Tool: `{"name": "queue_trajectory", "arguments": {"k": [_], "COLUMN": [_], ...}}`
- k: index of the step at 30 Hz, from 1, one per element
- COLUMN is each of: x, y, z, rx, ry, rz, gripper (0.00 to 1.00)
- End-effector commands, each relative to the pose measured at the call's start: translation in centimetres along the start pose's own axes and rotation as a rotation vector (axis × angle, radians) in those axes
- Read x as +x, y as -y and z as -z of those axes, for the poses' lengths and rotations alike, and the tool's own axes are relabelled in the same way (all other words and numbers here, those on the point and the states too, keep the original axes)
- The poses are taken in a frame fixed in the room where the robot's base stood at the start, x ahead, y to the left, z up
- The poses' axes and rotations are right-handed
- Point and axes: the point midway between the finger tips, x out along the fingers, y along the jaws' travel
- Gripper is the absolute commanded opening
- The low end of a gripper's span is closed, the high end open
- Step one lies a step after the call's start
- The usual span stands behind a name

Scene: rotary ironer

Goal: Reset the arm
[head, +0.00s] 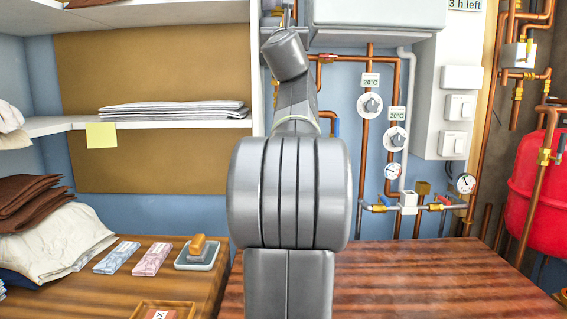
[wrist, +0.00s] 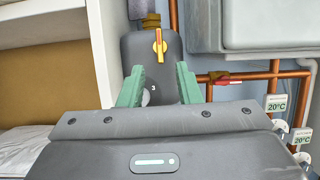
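My arm stands upright in the middle of the head view, and its links hide my gripper there. In the wrist view my gripper (wrist: 160,70) has two green fingers set well apart, with nothing held between them. Beyond the fingertips is a dark grey box (wrist: 138,50) marked 3, with a yellow lever handle (wrist: 160,43) pointing up and down. The gap between the fingertips and the box cannot be judged.
Shelves with folded cloth (head: 175,108) stand at the left. Copper pipes, gauges and dials (head: 370,105) cover the wall at the right, near a red tank (head: 535,185). A wooden counter (head: 420,285) with clear room lies below. A brush on a tray (head: 198,263) sits left.

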Motion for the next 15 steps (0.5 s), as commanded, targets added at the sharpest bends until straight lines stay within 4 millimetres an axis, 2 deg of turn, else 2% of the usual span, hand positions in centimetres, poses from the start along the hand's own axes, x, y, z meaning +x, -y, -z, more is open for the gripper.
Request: {"name": "queue_trajectory", "arguments": {"k": [1, 3, 15], "x": [1.2, 2.4, 8.1], "y": [0.0, 0.0, 0.0], "z": [-0.4, -0.4, -0.5], "rx": [0.000, -0.001, -0.001], "ry": [-0.001, -0.002, 0.000], "rz": [0.000, 0.000, 0.000], "gripper": [0.31, 0.31, 0.31]}}
